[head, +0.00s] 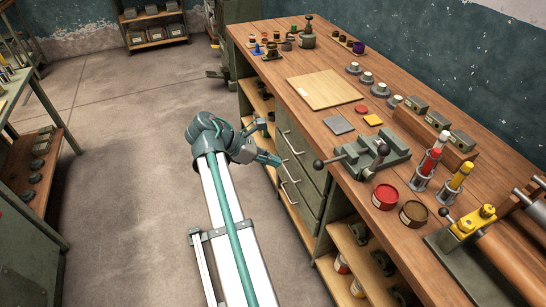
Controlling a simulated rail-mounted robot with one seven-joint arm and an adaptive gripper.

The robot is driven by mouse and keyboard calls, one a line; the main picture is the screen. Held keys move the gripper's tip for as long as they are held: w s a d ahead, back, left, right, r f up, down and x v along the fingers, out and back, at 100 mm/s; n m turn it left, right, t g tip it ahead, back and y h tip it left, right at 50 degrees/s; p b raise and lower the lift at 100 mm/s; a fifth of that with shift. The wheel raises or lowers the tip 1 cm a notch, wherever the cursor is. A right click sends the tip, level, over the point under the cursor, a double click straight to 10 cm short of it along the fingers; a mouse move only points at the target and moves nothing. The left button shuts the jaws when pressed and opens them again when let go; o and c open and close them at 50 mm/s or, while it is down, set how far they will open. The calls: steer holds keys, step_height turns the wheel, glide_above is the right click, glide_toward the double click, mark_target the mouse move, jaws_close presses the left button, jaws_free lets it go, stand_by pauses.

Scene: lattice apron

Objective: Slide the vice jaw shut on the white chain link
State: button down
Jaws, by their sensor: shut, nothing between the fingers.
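The grey-green vice (378,155) sits on the wooden workbench, near its front edge. It has a bar handle with a dark ball end at the left and another dark knob on top. The gap between its jaws is too small to judge here. I cannot make out a white chain link in it or elsewhere. My gripper (277,160) is left of the vice, off the bench's front side near the drawers. It is shut and empty, and apart from the vice.
The workbench (322,120) carries a pale board (324,89), a grey square (338,125), red and brown tins (385,196) and a yellow-topped tool (474,222). Drawer handles (290,194) stick out below its edge. The floor (130,150) to the left is clear.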

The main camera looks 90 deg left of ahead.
steer(key=w+a+f+p, duration=0.1)
steer(key=w+f+p, duration=0.1)
steer(key=w, duration=0.7)
steer(key=shift+w+a+f+p, duration=0.25)
steer(key=shift+f+p, duration=0.1)
steer(key=shift+f, duration=0.55)
